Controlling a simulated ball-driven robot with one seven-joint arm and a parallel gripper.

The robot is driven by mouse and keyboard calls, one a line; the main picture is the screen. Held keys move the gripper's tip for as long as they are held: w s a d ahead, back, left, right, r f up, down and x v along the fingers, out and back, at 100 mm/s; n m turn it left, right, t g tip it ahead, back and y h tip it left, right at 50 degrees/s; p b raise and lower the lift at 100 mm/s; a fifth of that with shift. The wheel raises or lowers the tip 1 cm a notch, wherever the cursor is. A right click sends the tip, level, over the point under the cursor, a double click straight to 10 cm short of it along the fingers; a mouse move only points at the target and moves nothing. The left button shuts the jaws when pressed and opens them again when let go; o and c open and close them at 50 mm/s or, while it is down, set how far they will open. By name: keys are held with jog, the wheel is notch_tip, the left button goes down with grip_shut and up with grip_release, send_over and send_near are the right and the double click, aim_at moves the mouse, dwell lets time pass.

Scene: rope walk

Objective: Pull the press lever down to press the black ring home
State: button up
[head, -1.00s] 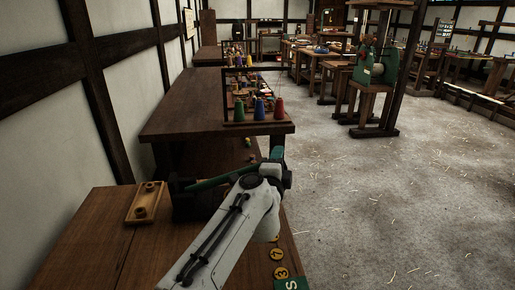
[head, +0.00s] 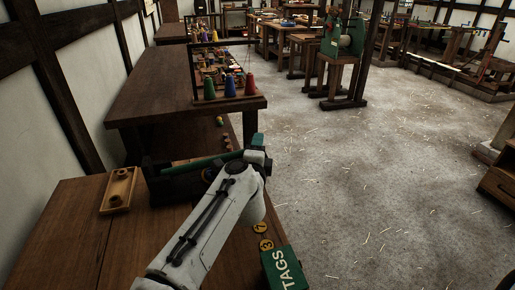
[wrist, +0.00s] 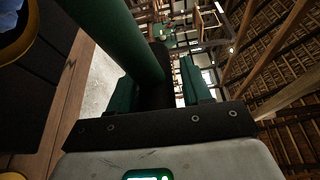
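The press (head: 165,187) is a dark block on the near bench, with a long green lever (head: 200,164) above it, rising slightly to the right. My gripper (head: 258,155) is at the lever's right end. In the wrist view the green lever (wrist: 118,35) runs from the upper left down between the two green fingers of my gripper (wrist: 160,88). Its dark end fills most of the gap between them, so the fingers appear closed on it. My arm covers part of the press. I cannot make out the black ring.
A wooden holder (head: 119,190) with round pegs lies left of the press. A green TAGS box (head: 284,268) and yellow number discs (head: 266,245) lie at the bench's right edge. A second bench (head: 165,87) with coloured cones stands behind.

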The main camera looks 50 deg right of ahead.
jog(key=shift+o, duration=1)
jog(key=shift+a, duration=0.1)
jog(key=b+v, duration=0.1)
jog(key=v, duration=0.9)
jog(key=shift+s+a, duration=0.15)
jog(key=shift+a, duration=0.15)
